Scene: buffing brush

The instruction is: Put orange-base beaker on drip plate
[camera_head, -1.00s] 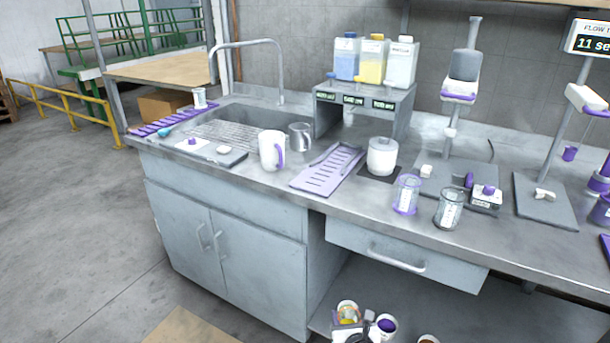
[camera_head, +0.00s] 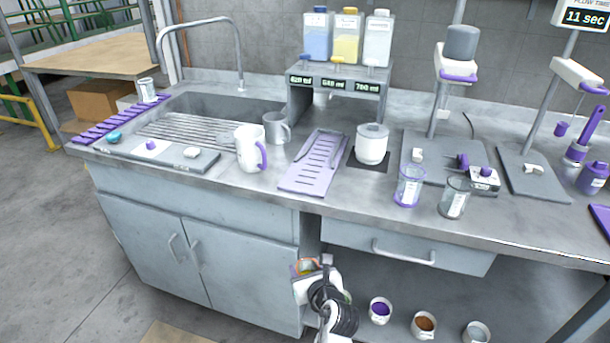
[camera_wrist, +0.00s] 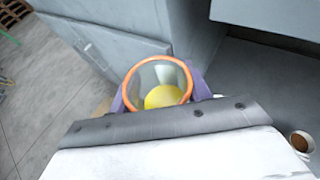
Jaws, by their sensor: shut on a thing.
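The orange-base beaker (camera_wrist: 157,79) is in the wrist view, a clear cup with an orange rim and something yellow showing inside. My gripper (camera_wrist: 160,100) is shut on it, with purple fingers on both sides. In the head view the beaker (camera_head: 306,267) is partly hidden by my gripper (camera_head: 308,282), in front of the cabinet and below the counter top. The drip plate (camera_head: 315,165) is a pale purple slotted tray lying on the counter. The beaker is apart from it, lower and nearer.
Several cups (camera_head: 424,325) sit on the lower shelf.

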